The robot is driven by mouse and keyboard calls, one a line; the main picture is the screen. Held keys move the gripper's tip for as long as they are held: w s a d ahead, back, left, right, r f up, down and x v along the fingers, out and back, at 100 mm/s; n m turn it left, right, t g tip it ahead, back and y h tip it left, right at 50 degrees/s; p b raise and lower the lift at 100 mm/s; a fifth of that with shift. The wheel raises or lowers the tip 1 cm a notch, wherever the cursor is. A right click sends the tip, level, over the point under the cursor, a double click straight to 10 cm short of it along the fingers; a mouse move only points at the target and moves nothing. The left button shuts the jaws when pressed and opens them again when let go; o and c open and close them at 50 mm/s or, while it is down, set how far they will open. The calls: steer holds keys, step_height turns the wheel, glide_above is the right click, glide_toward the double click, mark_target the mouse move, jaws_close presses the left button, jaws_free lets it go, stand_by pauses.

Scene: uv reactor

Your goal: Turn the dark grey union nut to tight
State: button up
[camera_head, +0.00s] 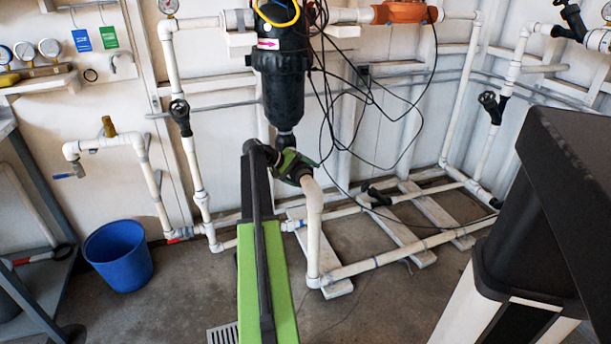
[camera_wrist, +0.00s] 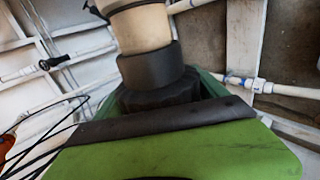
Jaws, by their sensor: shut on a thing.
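The dark grey union nut (camera_wrist: 160,95) has a ribbed edge and sits below a smooth dark collar (camera_wrist: 150,67) on a cream pipe in the wrist view. My gripper (camera_head: 291,166) is at the pipe joint under the black filter housing (camera_head: 282,75) in the head view. Its green jaws lie on both sides of the nut and are shut on it. The green and black gripper body covers the lower part of the nut in the wrist view. In the head view the jaws and arm hide most of the nut.
A white elbow pipe (camera_head: 313,215) drops from the joint to floor pipes on wooden slats (camera_head: 432,210). Black cables (camera_head: 345,95) hang close to the right of the housing. A blue bucket (camera_head: 118,255) stands on the floor at left, beside a grey rack (camera_head: 40,270).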

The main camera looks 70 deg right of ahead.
steer(key=shift+w+r+p, duration=0.1)
steer(key=shift+p, duration=0.4)
steer(key=shift+t+y+p, duration=0.3)
steer(key=shift+p, duration=0.15)
steer(key=t+y+p, duration=0.1)
steer(key=p, duration=0.1)
steer(key=shift+w+a+t+p, duration=0.1)
steer(key=shift+a+t+p, duration=0.05)
steer(key=shift+t+p, duration=0.25)
steer(key=shift+w+a+f+t+y+p, duration=0.1)
steer(key=shift+w+f+t+y+p, duration=0.1)
steer(key=shift+t+y+p, duration=0.4)
steer(key=shift+w+a+f+t+y+p, duration=0.1)
steer(key=shift+f+t+y+p, duration=0.05)
steer(key=shift+t+y+p, duration=0.45)
steer(key=shift+w+a+f+t+y+p, duration=0.15)
steer(key=shift+t+y+p, duration=0.2)
steer(key=shift+t+y, duration=0.3)
steer(key=o, duration=1.3)
